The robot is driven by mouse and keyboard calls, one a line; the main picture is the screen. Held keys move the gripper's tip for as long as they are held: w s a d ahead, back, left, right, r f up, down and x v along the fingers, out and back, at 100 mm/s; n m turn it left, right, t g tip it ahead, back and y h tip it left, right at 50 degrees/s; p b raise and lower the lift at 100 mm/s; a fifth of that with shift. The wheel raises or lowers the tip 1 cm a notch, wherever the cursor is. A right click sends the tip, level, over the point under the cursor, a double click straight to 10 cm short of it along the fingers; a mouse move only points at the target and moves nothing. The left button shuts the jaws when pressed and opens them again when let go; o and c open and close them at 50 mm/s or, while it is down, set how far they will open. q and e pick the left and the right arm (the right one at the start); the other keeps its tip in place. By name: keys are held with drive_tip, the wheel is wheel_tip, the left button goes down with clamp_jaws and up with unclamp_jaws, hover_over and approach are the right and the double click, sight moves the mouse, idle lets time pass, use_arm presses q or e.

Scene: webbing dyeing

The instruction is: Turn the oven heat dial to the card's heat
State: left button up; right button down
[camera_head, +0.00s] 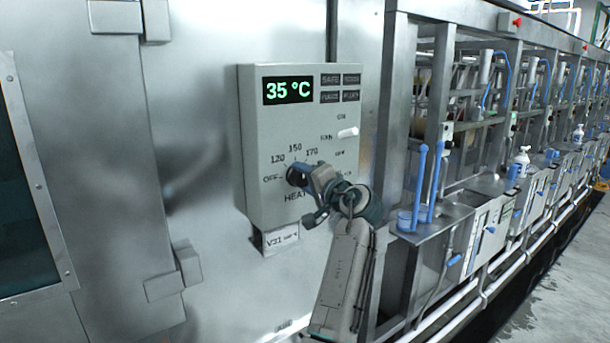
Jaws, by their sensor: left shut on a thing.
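The oven control box (250,140) is a pale grey panel on the steel wall. Its green display (288,90) reads 35 °C. The heat dial (294,176) is low on the panel, with OFF, 120, 150 and 170 marked around it. My left gripper (306,178) is shut on the dial and hides most of it, so I cannot tell where its pointer stands. A small white card or label (282,240) below the box begins with "VII"; the rest is too small to read. My right gripper is not in view.
A white switch lever (347,133) sticks out on the panel's right side, above my left gripper. A row of steel dyeing machines (470,225) with blue handles runs away to the right. A steel door with a dark window (25,200) is at the left.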

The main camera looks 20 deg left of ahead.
use_arm(q)
drive_tip(key=shift+r+m+p, duration=0.1)
drive_tip(key=shift+m+p, duration=0.2)
drive_tip(key=shift+m, duration=0.5)
drive_tip(key=o, duration=1)
drive_tip(key=shift+a, duration=0.1)
